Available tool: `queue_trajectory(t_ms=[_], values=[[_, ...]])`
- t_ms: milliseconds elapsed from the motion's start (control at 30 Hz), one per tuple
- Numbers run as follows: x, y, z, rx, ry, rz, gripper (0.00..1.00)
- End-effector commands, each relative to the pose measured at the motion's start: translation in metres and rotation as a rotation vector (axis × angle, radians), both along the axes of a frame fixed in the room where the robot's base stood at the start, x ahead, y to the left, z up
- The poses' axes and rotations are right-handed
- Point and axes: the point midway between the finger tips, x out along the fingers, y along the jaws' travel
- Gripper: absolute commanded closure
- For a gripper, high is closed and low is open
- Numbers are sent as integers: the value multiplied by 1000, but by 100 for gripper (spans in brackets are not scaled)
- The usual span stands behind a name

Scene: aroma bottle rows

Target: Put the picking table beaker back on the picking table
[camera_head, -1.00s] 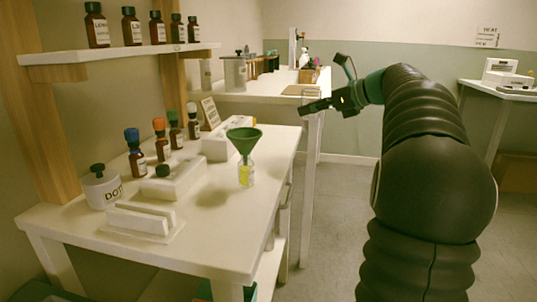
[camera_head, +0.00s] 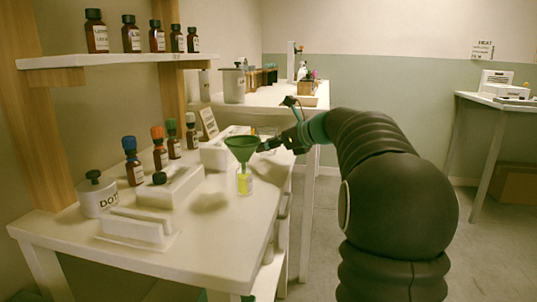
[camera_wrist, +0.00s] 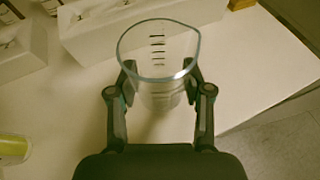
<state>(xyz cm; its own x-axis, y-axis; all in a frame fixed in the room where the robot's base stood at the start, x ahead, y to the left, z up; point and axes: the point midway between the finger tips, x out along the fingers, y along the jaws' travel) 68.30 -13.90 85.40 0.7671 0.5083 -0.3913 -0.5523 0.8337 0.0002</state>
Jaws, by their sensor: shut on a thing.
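A clear glass beaker (camera_wrist: 158,48) with dark graduation marks is between the fingers of my gripper (camera_wrist: 159,78) in the wrist view. The fingers are shut on its sides, and it looks empty. In the head view my gripper (camera_head: 268,146) is at the right back part of the near white table (camera_head: 215,232), just behind the green funnel. The beaker is small and partly hidden there. The wrist view shows the white tabletop (camera_wrist: 85,105) under it. I cannot tell whether its base touches the table.
A green funnel (camera_head: 242,142) sits in a bottle with yellow contents (camera_head: 244,182), close to my gripper. White blocks (camera_head: 172,187), a white jar (camera_head: 97,195) and several capped brown bottles stand to the left. A shelf (camera_head: 120,59) holds more bottles. Another table (camera_head: 265,97) stands behind.

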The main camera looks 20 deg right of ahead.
Motion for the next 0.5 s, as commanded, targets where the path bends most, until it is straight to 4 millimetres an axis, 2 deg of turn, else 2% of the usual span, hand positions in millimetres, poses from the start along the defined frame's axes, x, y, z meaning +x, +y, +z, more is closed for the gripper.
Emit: queue_trajectory(t_ms=[33,133,500], values=[[0,0,-11,2,3,0,86],[0,0,-21,1,1,-2,86],[0,0,-24,1,1,0,86]])
